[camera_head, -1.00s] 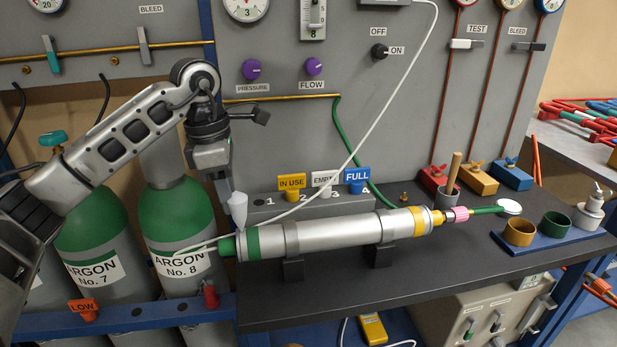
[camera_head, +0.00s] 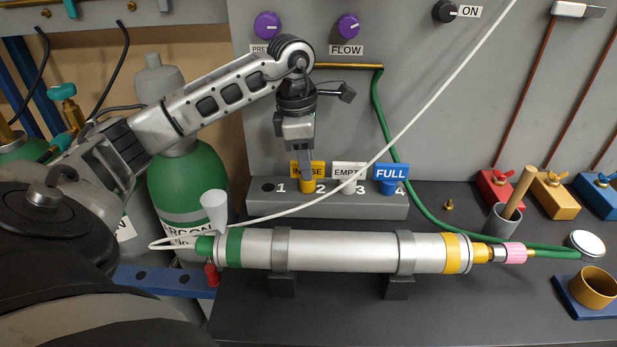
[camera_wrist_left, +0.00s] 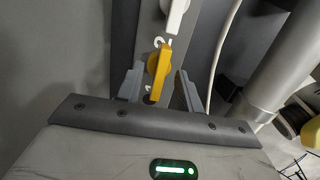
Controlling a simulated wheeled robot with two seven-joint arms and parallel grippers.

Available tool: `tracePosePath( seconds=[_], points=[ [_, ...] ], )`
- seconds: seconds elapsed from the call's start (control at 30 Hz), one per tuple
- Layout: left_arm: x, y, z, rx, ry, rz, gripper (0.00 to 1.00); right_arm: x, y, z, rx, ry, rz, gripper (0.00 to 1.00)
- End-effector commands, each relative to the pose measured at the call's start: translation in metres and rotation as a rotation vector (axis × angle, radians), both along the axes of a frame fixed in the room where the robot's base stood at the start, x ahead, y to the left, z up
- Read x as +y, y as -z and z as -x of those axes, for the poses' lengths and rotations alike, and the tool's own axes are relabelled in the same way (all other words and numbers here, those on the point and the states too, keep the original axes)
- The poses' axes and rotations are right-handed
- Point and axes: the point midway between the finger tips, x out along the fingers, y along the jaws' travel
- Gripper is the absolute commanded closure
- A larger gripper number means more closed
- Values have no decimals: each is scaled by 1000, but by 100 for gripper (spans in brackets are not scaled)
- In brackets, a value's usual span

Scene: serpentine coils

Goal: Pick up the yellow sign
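The yellow "IN USE" sign (camera_head: 318,170) stands upright at slot 2 of the grey numbered block (camera_head: 235,206). The white "EMPTY" sign (camera_head: 348,170) and the blue "FULL" sign (camera_head: 390,172) stand to its right. My left gripper (camera_head: 310,165) points down at the yellow sign from above and covers part of its lettering. In the left wrist view, the yellow sign (camera_wrist_left: 158,68) shows between the two fingers of the left gripper (camera_wrist_left: 160,88), which are apart with gaps at each side. My right gripper is in neither view.
A silver cylinder (camera_head: 340,251) lies on stands in front of the block. A white tube (camera_head: 440,90) crosses in front of the signs' row. A green hose (camera_head: 382,115) runs behind at the right. The grey panel (camera_head: 260,90) rises behind.

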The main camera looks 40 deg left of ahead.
Motion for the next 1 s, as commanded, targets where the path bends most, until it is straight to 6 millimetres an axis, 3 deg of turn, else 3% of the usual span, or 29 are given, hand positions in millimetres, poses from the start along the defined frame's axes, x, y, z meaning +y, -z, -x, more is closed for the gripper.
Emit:
tracePosePath(
  seconds=[0.1, 0.37, 0.5, 1.0],
  points=[
    [-1, 12, -1, 1, 1, 1, 64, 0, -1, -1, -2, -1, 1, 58],
    [-1, 14, -1, -1, 1, -1, 64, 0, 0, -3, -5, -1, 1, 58],
    [-1, 13, -1, -1, 1, -1, 100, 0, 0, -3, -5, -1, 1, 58],
    [-1, 4, -2, -5, 1, 1, 100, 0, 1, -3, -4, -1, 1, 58]
  ],
)
